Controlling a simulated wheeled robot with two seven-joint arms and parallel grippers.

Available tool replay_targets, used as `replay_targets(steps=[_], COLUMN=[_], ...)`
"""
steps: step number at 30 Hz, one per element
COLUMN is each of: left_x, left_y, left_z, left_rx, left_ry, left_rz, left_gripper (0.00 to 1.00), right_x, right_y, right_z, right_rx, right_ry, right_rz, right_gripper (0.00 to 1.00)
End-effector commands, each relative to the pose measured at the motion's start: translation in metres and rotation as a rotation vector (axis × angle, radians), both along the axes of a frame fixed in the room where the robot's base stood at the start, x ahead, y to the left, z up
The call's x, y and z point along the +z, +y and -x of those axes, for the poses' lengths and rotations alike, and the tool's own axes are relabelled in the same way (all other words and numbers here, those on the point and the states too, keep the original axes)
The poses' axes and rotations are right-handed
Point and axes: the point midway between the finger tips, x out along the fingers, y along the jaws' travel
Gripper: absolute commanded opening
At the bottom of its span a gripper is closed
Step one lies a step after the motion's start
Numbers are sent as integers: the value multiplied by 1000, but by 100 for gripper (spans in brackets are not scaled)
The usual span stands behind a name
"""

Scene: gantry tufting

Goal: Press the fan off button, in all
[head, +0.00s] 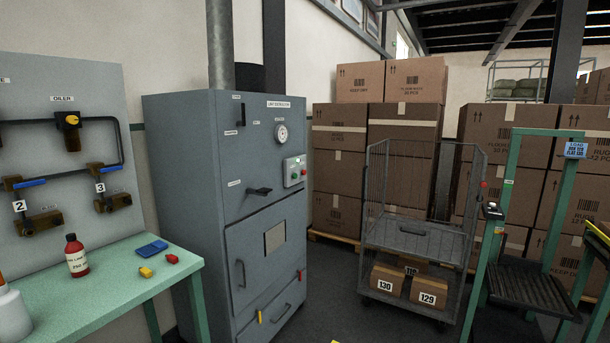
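A grey cabinet (184,150) labelled as a lint extractor stands left of centre in the head view. A small pale control box (295,164) is fixed high on its front, near the right edge. The box carries a small red button (303,172) and a green one beside it; their lettering is too small to read, so I cannot tell which is marked fan off. A round dial (281,133) sits above the box. Neither of my grippers is in view, and nothing touches the box.
A green bench (128,275) with a red bottle (76,256) and small items stands at the left. A mesh cart (415,190) holding boxes and a green-framed platform scale (530,290) stand to the right. Stacked cartons fill the back. Dark floor shows between cabinet and cart.

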Motion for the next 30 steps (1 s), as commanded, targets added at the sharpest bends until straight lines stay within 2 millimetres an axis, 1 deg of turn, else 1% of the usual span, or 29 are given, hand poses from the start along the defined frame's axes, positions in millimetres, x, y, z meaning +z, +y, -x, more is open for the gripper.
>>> replay_targets(steps=[1,2,30], left_x=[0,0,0], left_y=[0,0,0], left_z=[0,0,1], left_rx=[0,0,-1], left_ry=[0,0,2], left_rz=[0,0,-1], left_gripper=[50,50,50], right_x=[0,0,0], right_y=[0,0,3], right_z=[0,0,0], right_rx=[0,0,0], right_ry=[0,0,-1], right_rz=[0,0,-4], right_gripper=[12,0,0])
